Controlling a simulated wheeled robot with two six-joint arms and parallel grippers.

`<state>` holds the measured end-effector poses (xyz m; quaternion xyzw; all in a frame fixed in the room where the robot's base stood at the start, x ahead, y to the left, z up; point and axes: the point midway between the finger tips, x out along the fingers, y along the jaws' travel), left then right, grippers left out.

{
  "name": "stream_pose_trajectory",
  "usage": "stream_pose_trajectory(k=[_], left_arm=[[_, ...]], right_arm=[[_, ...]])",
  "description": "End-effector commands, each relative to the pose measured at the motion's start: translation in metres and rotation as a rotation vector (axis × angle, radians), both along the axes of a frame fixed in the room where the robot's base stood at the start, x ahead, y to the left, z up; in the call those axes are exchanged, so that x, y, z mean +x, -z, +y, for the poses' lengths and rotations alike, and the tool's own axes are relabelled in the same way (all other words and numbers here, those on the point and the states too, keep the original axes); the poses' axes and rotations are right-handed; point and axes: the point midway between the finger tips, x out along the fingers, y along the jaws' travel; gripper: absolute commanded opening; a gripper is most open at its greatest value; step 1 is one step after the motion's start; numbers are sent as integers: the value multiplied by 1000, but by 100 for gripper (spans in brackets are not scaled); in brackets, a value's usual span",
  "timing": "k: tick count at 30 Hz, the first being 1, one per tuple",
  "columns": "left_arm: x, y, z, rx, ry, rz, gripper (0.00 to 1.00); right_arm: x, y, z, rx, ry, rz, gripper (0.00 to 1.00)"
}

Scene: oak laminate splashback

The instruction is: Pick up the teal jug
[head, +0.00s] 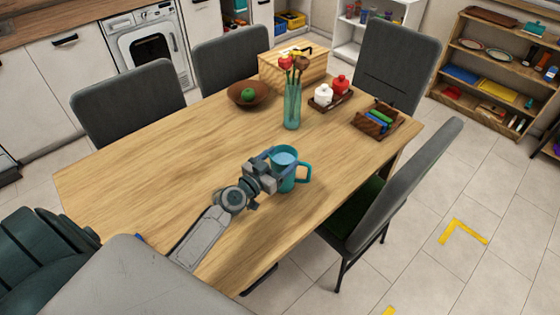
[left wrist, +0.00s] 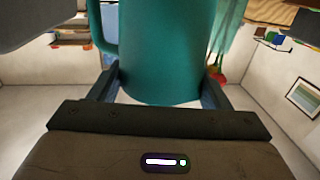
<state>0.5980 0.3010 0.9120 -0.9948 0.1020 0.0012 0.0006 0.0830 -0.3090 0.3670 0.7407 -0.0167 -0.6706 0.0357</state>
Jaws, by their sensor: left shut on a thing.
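The teal jug (head: 287,180) is upright over the front part of the wooden table, its handle to the right in the head view. My left gripper (head: 275,172) is shut on the jug, with its fingers on either side of the body. In the left wrist view the jug (left wrist: 155,50) fills the middle, between the two fingers (left wrist: 158,90), with its handle at the left. I cannot tell whether the jug's base touches the table. My right gripper is not in view.
Behind the jug stand a glass vase (head: 292,107) with flowers, a brown bowl (head: 248,95) with a green fruit, a tray with white and red pots (head: 323,95) and a small wooden rack (head: 378,120). Grey chairs (head: 400,190) surround the table (head: 150,175). Its left part is clear.

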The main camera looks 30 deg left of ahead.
Motion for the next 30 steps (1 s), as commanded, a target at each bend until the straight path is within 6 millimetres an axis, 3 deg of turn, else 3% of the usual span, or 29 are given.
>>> stream_pose_trajectory(k=[15,30], left_arm=[[1,-53,0,-1,1,-5,6],[1,-84,0,-1,0,-5,6]], right_arm=[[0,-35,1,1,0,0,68],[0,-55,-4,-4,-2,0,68]])
